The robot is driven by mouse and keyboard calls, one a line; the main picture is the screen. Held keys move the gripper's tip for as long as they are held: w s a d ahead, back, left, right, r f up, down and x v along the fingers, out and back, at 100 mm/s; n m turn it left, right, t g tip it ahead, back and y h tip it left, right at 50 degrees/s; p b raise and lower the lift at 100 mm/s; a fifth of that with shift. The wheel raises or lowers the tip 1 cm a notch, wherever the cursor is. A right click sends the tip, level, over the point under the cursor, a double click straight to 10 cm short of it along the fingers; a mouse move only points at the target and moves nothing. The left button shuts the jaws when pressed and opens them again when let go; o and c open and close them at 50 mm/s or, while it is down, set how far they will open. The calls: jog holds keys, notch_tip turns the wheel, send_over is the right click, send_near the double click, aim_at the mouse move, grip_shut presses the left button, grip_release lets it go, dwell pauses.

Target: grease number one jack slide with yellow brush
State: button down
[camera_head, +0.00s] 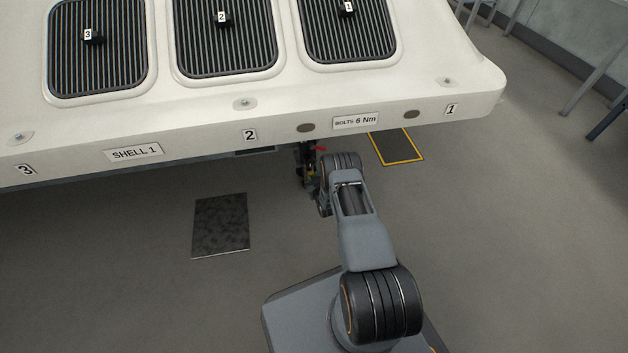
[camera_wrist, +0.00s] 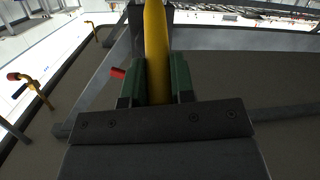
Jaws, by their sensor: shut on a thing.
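My gripper (camera_wrist: 158,82) is shut on a yellow brush (camera_wrist: 156,50), whose handle stands between the green jaws in the wrist view. The brush's far end runs out of the top of that view, so its bristles are not seen. A dark upright post (camera_wrist: 136,18) stands behind the brush. A red piece (camera_wrist: 117,73) shows just left of the jaws; I cannot tell what it belongs to. In the head view my gripper (camera_head: 307,172) is below the shell's front edge, between labels 2 and 1. The number one jack slide cannot be made out clearly.
The white shell (camera_head: 200,125) hangs over my arm, with labels 1 (camera_head: 451,109), 2 (camera_head: 249,135) and 3 (camera_head: 25,170). Yellow cranks (camera_wrist: 36,88) stand at left in the wrist view. A dark mat (camera_head: 221,225) and a yellow-edged mat (camera_head: 396,147) lie on the floor.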

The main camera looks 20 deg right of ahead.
jog(key=shift+r, duration=0.6)
notch_tip(320, 180, down, 9)
jog(key=b, duration=0.5)
jog(key=shift+w+b, duration=0.15)
jog(key=shift+b, duration=0.2)
jog(key=shift+s+a+f+p, duration=0.1)
jog(key=shift+s+a+p, duration=0.1)
jog(key=shift+s+p, duration=0.6)
jog(key=shift+s+a+p, duration=0.2)
jog(key=shift+s+p, duration=0.1)
jog(key=shift+s, duration=0.95)
